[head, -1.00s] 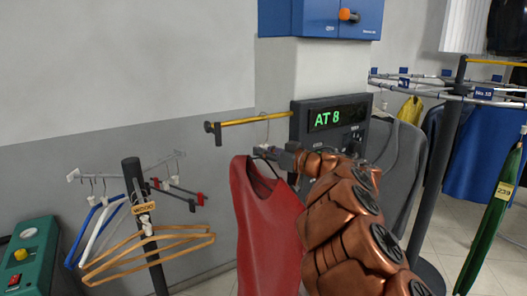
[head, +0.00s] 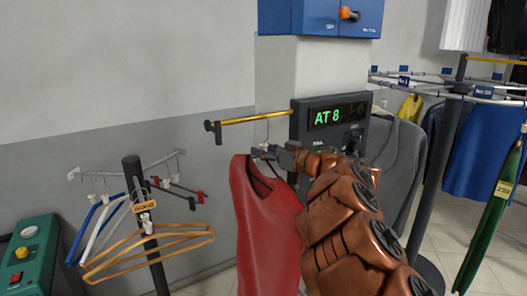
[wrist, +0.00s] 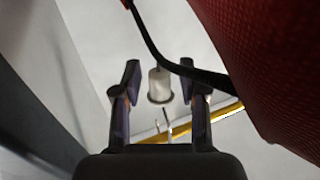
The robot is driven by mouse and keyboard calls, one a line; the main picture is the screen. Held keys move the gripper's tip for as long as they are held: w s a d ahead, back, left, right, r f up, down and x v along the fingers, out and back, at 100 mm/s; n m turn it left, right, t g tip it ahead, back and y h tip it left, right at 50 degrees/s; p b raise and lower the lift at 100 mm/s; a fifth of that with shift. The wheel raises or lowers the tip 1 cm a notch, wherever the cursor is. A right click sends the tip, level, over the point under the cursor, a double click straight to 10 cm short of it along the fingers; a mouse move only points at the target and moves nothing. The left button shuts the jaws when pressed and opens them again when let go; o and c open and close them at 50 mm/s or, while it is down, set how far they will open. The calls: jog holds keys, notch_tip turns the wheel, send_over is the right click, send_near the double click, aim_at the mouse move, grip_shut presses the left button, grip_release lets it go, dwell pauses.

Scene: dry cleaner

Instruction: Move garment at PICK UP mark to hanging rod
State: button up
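The red garment (head: 268,225) hangs from a dark hanger below the yellow-tipped rod (head: 250,118) on the wall; its red cloth (wrist: 270,60) fills the upper right of the wrist view. The hanger's thin hook (head: 267,128) rises to the rod, but I cannot tell if it rests on it. In the wrist view my gripper (wrist: 162,98) has its two fingers apart, one on each side of the hanger's white neck (wrist: 159,84), with gaps showing. In the head view my gripper (head: 268,152) is at the top of the garment.
A dark stand (head: 143,215) with wooden, white and blue hangers is at left, beside a green machine (head: 30,255). A display box (head: 333,118) reading "AT 8" is behind my arm. A round rack (head: 450,95) with garments stands at right.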

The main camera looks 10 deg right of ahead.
dwell(0.3)
jog(key=v, duration=1.2)
jog(key=s+d+b, duration=0.1)
jog(key=s, duration=0.4)
jog(key=s+d+b, duration=0.1)
jog(key=s+d, duration=0.1)
jog(key=s, duration=0.3)
jog(key=s+d+b, duration=0.1)
jog(key=s+d, duration=0.1)
jog(key=s, duration=0.3)
jog(key=shift+s, duration=0.1)
dwell(0.7)
dwell(0.5)
